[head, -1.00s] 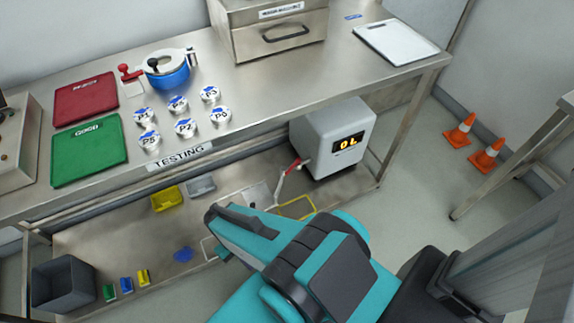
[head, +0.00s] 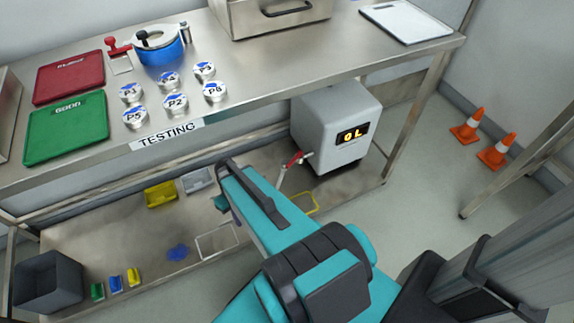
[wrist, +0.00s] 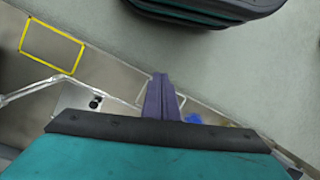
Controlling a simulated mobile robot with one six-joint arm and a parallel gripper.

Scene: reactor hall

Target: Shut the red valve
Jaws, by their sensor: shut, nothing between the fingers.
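The red valve (head: 295,158) has a small red handle at the front left of a grey box (head: 335,125) with a lit display, below the bench. A thin pale pipe runs down from it. In the head view my arm passes just left of and below the valve and hides most of my gripper. In the wrist view my gripper (wrist: 161,78) has its fingers together, empty, pointing over the lower shelf. The valve's red handle cannot be made out in the wrist view. I see no contact between gripper and valve.
A yellow outline (wrist: 52,47) marks the shelf. The bench (head: 262,88) overhangs the shelf and holds red and green trays, a blue pot and several labelled pucks. Bins stand on the shelf at left. Two orange cones (head: 468,126) stand on the floor at right.

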